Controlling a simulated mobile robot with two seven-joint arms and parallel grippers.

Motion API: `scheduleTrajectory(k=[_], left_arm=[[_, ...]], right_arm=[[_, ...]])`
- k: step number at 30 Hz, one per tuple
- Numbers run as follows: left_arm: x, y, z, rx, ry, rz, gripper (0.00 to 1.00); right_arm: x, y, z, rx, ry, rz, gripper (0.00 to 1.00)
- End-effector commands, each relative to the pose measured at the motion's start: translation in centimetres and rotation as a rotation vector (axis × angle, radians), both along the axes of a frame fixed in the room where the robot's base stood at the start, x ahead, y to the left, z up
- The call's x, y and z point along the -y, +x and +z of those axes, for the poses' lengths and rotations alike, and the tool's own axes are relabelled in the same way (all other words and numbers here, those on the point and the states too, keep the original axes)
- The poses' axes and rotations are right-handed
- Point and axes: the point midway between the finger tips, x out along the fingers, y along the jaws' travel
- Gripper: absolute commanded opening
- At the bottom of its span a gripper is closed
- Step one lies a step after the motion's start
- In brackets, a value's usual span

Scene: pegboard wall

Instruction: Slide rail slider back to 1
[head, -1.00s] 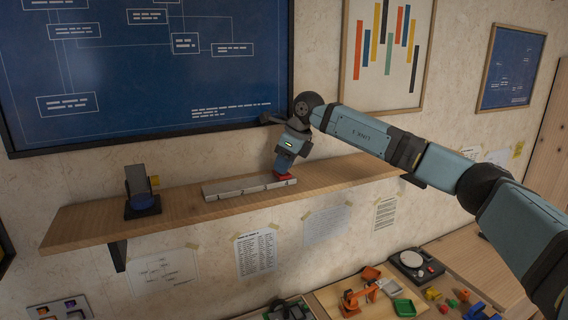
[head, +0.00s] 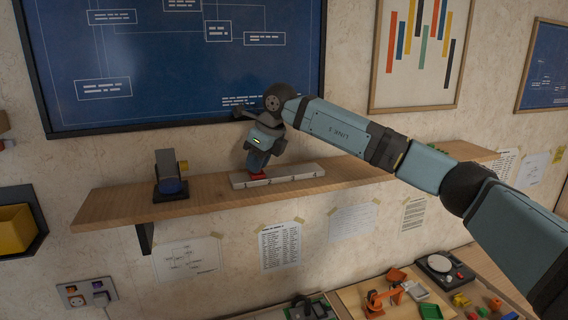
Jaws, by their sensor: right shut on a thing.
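The rail (head: 298,174) is a pale grey bar in segments, lying along the wooden shelf. The red slider (head: 257,176) is on the rail, left of its middle and close to its left end. My right gripper (head: 256,168) points down over the slider and is shut on it, hiding most of it. Position numbers on the rail are too small to read. My left gripper is not in view.
The shelf (head: 120,205) holds a dark device (head: 170,177) with a blue round part, left of the rail with a gap between. A blueprint board (head: 180,70) hangs behind. Below is a workbench with a turntable-like unit (head: 444,270) and coloured parts.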

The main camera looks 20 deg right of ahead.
Motion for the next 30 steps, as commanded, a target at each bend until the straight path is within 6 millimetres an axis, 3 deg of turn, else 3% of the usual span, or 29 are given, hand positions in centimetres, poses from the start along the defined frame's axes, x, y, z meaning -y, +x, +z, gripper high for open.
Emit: scheduleTrajectory(k=[3, 7, 20, 21, 24, 30], left_arm=[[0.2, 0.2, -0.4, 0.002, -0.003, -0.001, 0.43], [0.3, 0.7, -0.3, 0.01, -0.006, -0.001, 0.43], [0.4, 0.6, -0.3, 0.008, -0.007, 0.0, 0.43], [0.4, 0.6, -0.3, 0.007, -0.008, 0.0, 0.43], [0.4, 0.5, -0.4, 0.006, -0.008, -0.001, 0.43], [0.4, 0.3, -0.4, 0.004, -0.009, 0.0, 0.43]], right_arm=[[-2.1, 0.1, -0.1, 0.001, 0.0, 0.003, 0.0], [-3.3, 0.2, 0.0, 0.001, 0.001, 0.0, 0.0], [-4.0, 0.2, 0.1, 0.001, 0.002, 0.001, 0.0], [-4.0, 0.2, 0.1, 0.002, 0.002, 0.001, 0.25], [-4.0, 0.2, 0.1, 0.001, 0.002, 0.001, 0.46], [-3.9, 0.2, 0.0, 0.001, 0.001, 0.0, 0.46]])
